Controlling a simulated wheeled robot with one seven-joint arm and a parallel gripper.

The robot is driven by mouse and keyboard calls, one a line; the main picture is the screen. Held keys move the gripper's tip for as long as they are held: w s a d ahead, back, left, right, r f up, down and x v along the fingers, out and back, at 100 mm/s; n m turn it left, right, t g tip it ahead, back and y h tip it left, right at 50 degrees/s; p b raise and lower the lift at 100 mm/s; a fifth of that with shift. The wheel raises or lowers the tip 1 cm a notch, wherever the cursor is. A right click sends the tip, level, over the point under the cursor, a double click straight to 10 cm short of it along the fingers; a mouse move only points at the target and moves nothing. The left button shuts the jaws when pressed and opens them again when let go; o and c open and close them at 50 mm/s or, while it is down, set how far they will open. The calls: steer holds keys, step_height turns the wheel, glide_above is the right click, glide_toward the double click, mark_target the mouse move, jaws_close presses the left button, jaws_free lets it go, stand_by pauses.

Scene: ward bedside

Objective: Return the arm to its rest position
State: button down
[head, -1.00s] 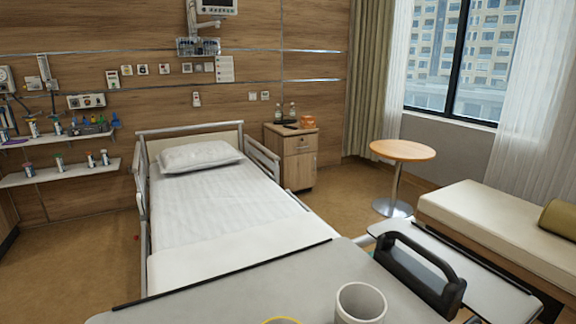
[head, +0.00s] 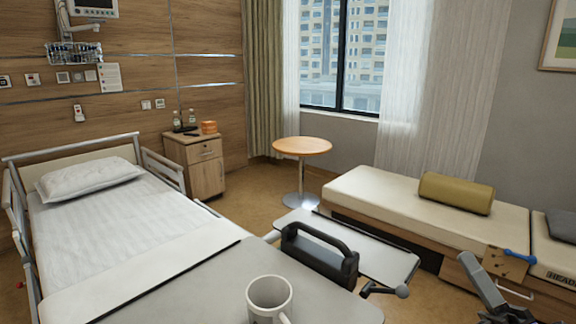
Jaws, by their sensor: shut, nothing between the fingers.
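A white mug (head: 270,300) stands on the grey overbed table (head: 190,290) close in front. A black caddy-like handle (head: 320,255) is beside it. The bed (head: 110,220) is left, a daybed (head: 400,210) right. A round table (head: 302,147) and bedside cabinet (head: 197,165) stand behind.

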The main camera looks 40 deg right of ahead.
steer(key=w+a+f+m+g+h+p, duration=0.1)
steer(key=a+f+m+g+h+p, duration=0.15)
steer(key=a+m, duration=0.8)
steer(key=w+a+f+m+g+h+p, duration=0.15)
steer(key=a+f+m+g, duration=0.4)
steer(key=m, duration=0.75)
steer(key=s+a+f+y, duration=0.1)
steer(key=s+a+y, duration=0.1)
steer(key=a, duration=0.4)
steer(key=s+a+f+n+g+y+p, duration=0.1)
steer(key=s+a+y, duration=0.2)
steer(key=a+y, duration=0.2)
steer(key=s+a+y+p, duration=0.1)
steer(key=s+a+y, duration=0.1)
steer(key=a+y, duration=0.2)
steer(key=a, duration=0.3)
steer(key=shift+s+a+f+n, duration=0.2)
steer(key=shift+s+f+n, duration=0.15)
steer(key=shift+s+f, duration=0.05)
